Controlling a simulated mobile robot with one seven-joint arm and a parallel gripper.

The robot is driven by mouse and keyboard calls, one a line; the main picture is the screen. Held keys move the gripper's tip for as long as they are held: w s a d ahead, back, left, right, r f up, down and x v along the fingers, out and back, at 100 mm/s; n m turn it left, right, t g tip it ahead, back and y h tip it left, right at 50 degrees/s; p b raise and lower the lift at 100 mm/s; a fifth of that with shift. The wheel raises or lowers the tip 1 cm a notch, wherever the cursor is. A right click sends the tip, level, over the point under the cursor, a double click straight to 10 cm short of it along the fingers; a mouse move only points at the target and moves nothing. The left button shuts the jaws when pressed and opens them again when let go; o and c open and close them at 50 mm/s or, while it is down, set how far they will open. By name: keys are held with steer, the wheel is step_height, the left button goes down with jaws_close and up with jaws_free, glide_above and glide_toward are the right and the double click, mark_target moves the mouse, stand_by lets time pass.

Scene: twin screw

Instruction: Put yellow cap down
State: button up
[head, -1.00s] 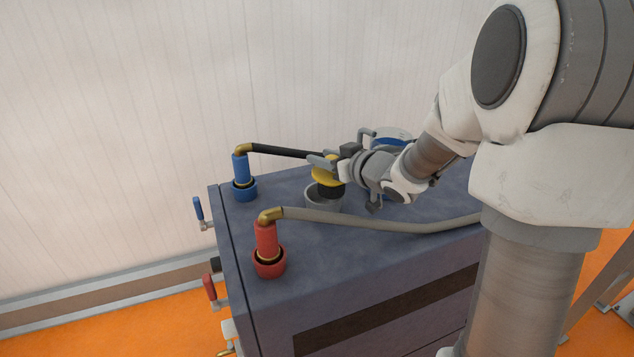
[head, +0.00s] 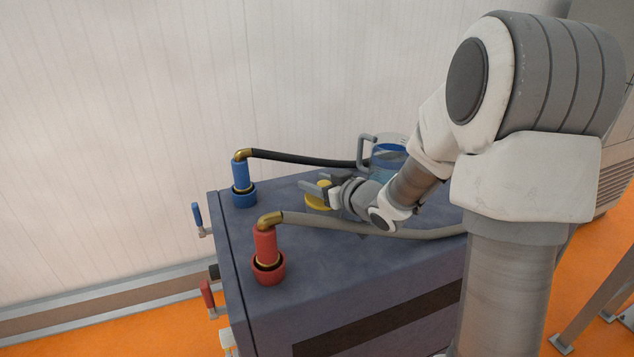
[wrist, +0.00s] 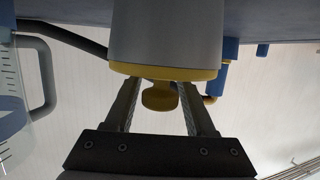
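The yellow cap (head: 318,203) is at the grey filler neck on top of the blue-grey machine (head: 330,265). In the wrist view the cap's yellow rim (wrist: 165,72) meets the end of the grey neck (wrist: 165,35). Its knob (wrist: 159,97) points toward my gripper. My gripper (head: 318,186) is at the cap. In the wrist view the fingers (wrist: 161,92) stand apart on both sides of the knob, with visible gaps. The neck is hard to make out in the head view.
A clear jug (head: 388,158) with blue liquid stands behind my wrist. A black hose (head: 300,157) runs from the blue fitting (head: 242,180). A grey hose (head: 345,224) runs from the red fitting (head: 265,250), close in front of my gripper.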

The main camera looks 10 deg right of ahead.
steer(key=shift+o, duration=0.9)
steer(key=shift+r, duration=0.2)
steer(key=p+v, duration=0.1)
steer(key=v, duration=1.1)
steer(key=shift+p, duration=0.3)
steer(key=shift+r, duration=0.1)
